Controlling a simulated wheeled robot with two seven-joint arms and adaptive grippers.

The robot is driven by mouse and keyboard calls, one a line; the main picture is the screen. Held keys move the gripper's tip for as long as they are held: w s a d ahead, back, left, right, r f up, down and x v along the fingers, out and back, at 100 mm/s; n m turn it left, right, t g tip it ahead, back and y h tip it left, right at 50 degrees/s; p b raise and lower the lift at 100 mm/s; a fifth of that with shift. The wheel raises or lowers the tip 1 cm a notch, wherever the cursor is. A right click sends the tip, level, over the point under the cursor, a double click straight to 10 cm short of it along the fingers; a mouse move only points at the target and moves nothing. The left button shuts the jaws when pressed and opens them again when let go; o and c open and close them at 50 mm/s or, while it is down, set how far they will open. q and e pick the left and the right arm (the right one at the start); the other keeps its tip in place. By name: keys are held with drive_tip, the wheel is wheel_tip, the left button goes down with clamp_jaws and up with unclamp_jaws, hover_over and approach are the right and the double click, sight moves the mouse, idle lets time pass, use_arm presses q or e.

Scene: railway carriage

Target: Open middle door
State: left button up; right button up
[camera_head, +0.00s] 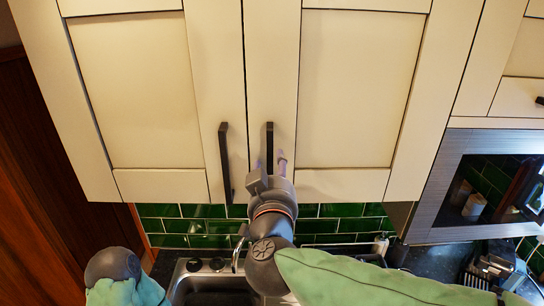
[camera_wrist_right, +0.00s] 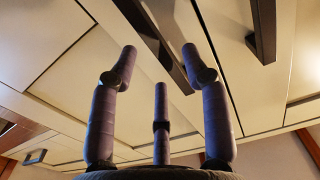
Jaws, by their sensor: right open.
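Two cream cabinet doors meet at a seam in the head view, the left door (camera_head: 140,90) and the right door (camera_head: 360,90); both look closed. I cannot tell for certain which one is the middle door. The right door has a black bar handle (camera_head: 269,140), and the left door has another (camera_head: 225,162). My right gripper (camera_head: 269,165) is open at the lower end of the right door's handle. In the right wrist view a dark handle bar (camera_wrist_right: 150,35) runs between the spread fingers (camera_wrist_right: 160,70); contact is unclear. My left gripper is out of the head view.
Green tiles (camera_head: 205,226) and a sink counter (camera_head: 205,280) lie below the cabinets. A steel-framed microwave (camera_head: 430,205) is at the right, with an appliance (camera_head: 495,268) under it. A dark wood panel (camera_head: 50,170) stands at the left.

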sight(272, 160)
drive_tip(key=shift+w, duration=2.15)
clamp_jaws()
